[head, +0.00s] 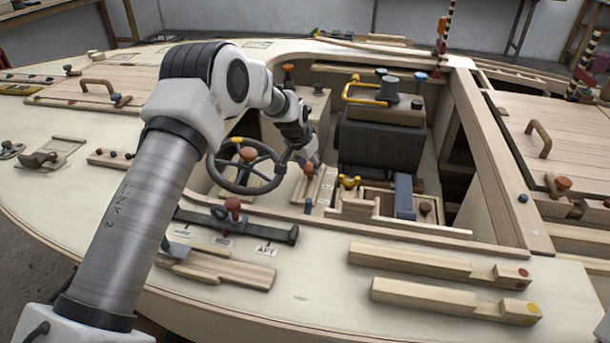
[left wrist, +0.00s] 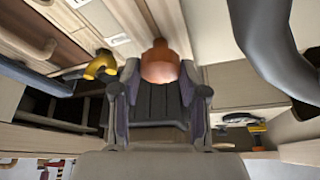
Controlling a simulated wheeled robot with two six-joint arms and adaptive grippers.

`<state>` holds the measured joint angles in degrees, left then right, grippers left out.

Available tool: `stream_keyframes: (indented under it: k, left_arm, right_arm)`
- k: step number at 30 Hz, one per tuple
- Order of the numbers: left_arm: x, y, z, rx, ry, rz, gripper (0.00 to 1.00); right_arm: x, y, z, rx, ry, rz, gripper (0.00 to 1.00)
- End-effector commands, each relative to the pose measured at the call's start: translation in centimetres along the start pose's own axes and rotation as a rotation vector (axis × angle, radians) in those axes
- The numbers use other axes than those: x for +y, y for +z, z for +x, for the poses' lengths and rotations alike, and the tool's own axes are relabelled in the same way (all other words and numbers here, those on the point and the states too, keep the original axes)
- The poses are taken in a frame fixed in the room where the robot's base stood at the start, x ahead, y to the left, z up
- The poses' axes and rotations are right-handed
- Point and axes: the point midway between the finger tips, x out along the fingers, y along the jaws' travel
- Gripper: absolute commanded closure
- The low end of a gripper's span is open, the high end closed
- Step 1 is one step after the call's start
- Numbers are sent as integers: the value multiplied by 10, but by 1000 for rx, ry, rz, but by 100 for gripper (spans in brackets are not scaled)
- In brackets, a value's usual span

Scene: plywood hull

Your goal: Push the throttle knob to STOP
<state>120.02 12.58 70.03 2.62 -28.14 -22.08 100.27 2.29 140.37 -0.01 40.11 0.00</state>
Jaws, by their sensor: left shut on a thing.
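The throttle knob (head: 308,169) is orange-brown and stands on a light wooden base to the right of the steering wheel. It also shows in the left wrist view (left wrist: 160,64), at the far end of my fingers. My left gripper (head: 313,160) reaches down over the cockpit from the left and is shut on the knob. In the left wrist view its two fingers (left wrist: 157,92) stand on either side of the knob's lower part. Pale label plates (left wrist: 116,40) lie beside the knob; their lettering is too small to read. My right gripper is out of view.
The dark steering wheel (head: 243,166) is close on the left of the gripper. A yellow fitting (head: 348,182) and a blue handle (head: 404,196) are to the right. A red-brown knob (head: 233,205) sits on a dark slotted bar in front.

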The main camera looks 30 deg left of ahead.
Motion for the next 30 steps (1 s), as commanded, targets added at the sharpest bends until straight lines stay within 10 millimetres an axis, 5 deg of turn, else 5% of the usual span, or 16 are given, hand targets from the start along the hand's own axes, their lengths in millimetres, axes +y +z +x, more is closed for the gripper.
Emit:
stream_keyframes:
  k: [7,20,21,22,30]
  left_arm:
    - [-17,-38,17,0,-1,1,100]
    - [-21,-48,19,5,-1,2,100]
    - [-21,-48,19,6,-1,2,46]
    - [-21,-48,18,6,-1,2,36]
    - [-20,-47,19,2,0,2,32]
  right_arm:
    - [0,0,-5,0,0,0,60]
    - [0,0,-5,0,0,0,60]
    - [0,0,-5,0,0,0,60]
    - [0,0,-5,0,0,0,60]
    - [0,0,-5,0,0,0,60]
